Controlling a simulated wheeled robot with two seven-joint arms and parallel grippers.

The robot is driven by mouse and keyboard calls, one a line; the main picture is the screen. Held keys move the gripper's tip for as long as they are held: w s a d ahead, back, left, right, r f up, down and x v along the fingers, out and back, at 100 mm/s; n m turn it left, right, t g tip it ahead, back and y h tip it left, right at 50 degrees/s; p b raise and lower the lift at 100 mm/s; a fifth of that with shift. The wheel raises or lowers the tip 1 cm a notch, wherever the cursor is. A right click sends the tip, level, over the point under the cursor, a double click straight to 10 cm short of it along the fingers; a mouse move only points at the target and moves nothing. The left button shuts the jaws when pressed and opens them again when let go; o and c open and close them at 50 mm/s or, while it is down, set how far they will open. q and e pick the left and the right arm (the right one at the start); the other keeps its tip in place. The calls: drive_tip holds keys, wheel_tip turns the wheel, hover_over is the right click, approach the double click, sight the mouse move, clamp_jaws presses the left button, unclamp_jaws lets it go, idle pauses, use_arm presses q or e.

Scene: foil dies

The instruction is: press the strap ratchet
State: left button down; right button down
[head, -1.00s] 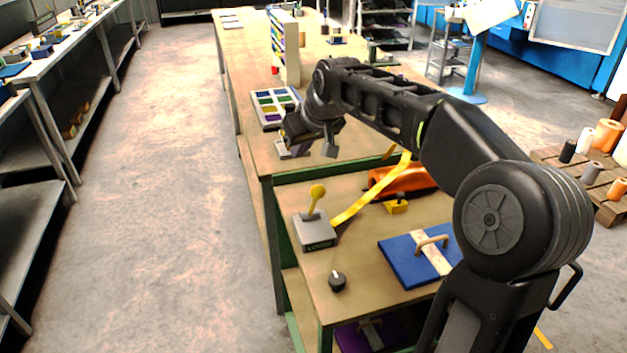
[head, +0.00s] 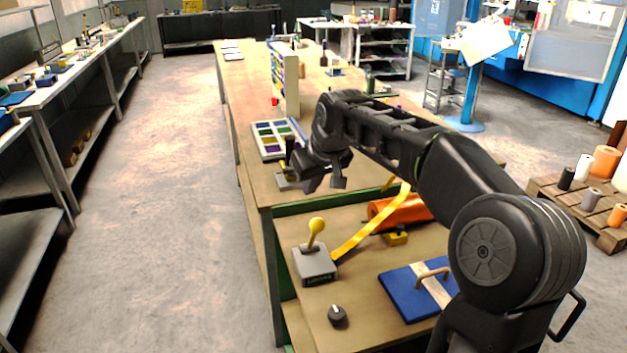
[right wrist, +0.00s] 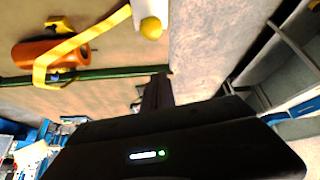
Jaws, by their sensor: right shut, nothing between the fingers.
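A grey box with an upright lever and yellow knob (head: 316,262) stands near the left edge of the lower front table. A yellow strap (head: 362,236) runs from it to an orange roll (head: 400,209). In the right wrist view the yellow knob (right wrist: 151,28), the strap (right wrist: 95,33) and the orange roll (right wrist: 40,54) show at the top. My right gripper (head: 325,185) is shut and empty, above the near end of the long table, beyond the lever box and apart from it. Its dark fingers (right wrist: 158,90) also show in the right wrist view. My left gripper is out of view.
A small grey device (head: 288,181) is partly hidden behind my right gripper. A tray of coloured compartments (head: 270,140) lies farther back. A black knob (head: 337,316), a yellow block (head: 396,238) and a blue board with a handle (head: 408,290) are on the lower table.

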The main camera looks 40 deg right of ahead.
drive_tip(key=f, duration=0.2)
drive_tip(key=f+p, duration=0.1)
drive_tip(key=f, duration=0.3)
drive_tip(key=shift+s+d+p, duration=0.1)
drive_tip(key=shift+s+p, duration=0.15)
drive_tip(key=shift+p, duration=0.15)
drive_tip(key=shift+s+f, duration=0.1)
drive_tip(key=shift+f, duration=0.05)
